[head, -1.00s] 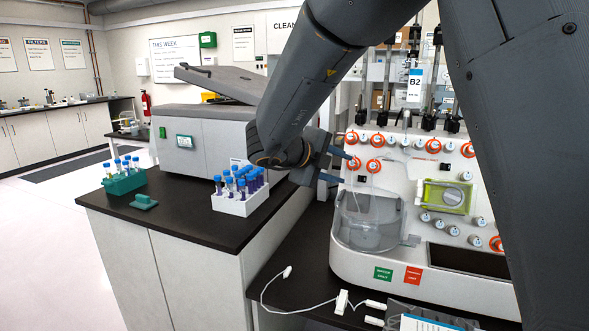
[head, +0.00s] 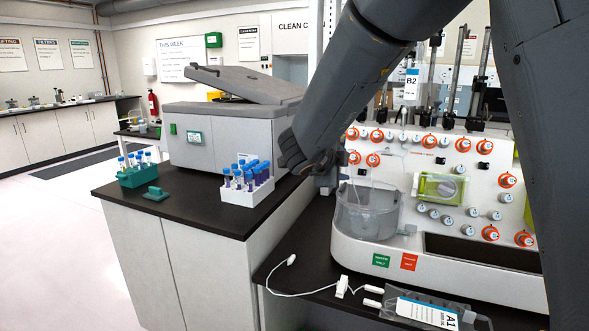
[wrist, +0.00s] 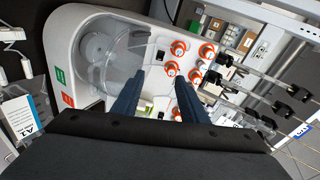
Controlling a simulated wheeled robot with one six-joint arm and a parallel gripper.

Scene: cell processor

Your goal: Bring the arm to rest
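My gripper shows in the wrist view (wrist: 155,92) as two dark blue fingers set well apart, with nothing between them. They point toward the white cell processor (wrist: 75,40) with its orange and grey knobs. In the head view my arm hangs down over the middle, and the fingers are hidden behind my wrist. The cell processor (head: 365,250) stands to the right of and beyond my wrist, on the lower dark bench. I cannot tell the exact gap between my gripper and the machine.
A white rack (head: 247,192) of blue-capped tubes stands on the dark counter, left of my wrist. A green tube rack (head: 138,178) and a grey centrifuge (head: 230,140) with a raised lid are farther left. A bag labelled A1 (head: 428,313) and a white cable lie at the front.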

